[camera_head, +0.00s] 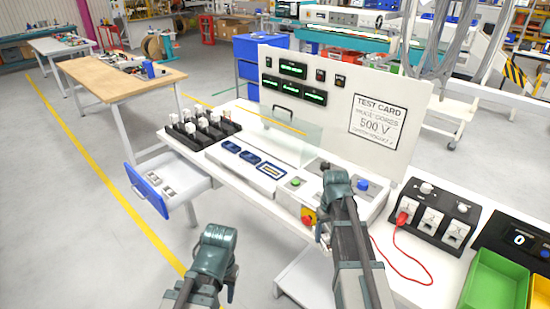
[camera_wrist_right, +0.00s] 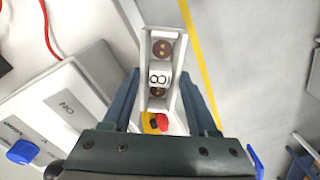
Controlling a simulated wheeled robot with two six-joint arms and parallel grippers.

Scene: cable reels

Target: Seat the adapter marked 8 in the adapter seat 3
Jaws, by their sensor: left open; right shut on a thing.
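The adapter marked 8 (camera_wrist_right: 160,77) is a white block with two round dark contacts. My right gripper (camera_wrist_right: 161,92) is shut on it, with one finger on each side. In the head view my right gripper (camera_head: 328,215) is over the front edge of the bench, beside the red and yellow stop button; the adapter is mostly hidden there. My left gripper (camera_head: 216,238) is open in front of the bench, with its fingers hard to make out. Three blue-framed recesses in a row lie on the bench, the nearest a seat-like recess (camera_head: 271,170); no seat number is readable.
A black rack (camera_head: 200,128) holds several white adapters at the left. A drawer (camera_head: 165,187) stands open below it. A clear screen (camera_head: 292,138) rises behind the recesses. A socket box (camera_head: 432,222) with a red cable (camera_head: 416,270) and a green bin (camera_head: 493,281) stand right.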

